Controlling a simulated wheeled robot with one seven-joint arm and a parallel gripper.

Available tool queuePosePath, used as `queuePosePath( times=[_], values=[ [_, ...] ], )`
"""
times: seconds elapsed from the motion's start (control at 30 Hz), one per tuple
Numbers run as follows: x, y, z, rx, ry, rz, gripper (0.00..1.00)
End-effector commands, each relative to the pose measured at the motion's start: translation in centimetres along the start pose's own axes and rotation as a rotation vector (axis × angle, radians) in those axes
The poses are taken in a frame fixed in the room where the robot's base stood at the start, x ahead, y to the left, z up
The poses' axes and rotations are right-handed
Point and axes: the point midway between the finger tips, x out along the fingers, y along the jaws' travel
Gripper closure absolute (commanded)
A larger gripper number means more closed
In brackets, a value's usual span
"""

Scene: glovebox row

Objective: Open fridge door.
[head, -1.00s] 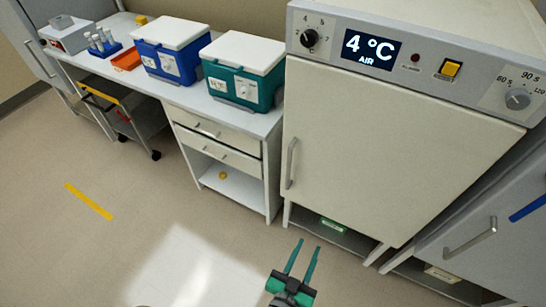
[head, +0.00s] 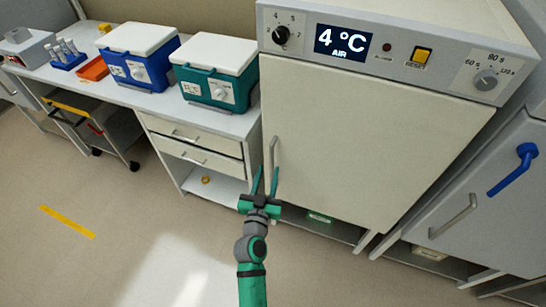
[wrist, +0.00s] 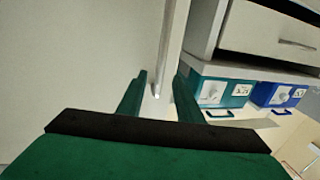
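The fridge is a white cabinet with a "4 °C" display (head: 343,42) above its door (head: 355,140). The door looks shut. Its upright metal handle (head: 273,158) is at the door's left edge. My gripper (head: 265,181) is open, with two teal fingers pointing up at the handle's lower part. In the wrist view the handle (wrist: 162,70) appears between the two apart fingers (wrist: 158,92). I cannot tell whether a finger touches it.
Left of the fridge is a bench with drawers (head: 195,145), carrying a teal cool box (head: 215,88) and a blue one (head: 140,68). A grey cabinet with its own handle (head: 455,216) and a blue lever (head: 512,172) stands to the right. The floor in front (head: 140,235) is clear.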

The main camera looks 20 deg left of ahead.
Motion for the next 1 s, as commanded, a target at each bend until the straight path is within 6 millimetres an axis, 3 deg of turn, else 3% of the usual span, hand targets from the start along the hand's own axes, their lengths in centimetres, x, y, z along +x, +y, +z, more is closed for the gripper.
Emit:
queuePosePath(
  times=[0.2,0.4,0.6,0.9,1.0],
  values=[
    [3.8,-0.1,-0.1,0.000,0.002,-0.002,0.68],
    [6.4,-0.3,0.0,0.000,0.001,-0.005,0.68],
    [7.6,-0.5,0.0,0.000,0.000,-0.007,0.68],
    [7.8,0.1,0.0,0.000,0.000,0.000,0.68],
    [7.8,0.2,0.0,0.000,0.000,0.003,0.89]
  ],
)
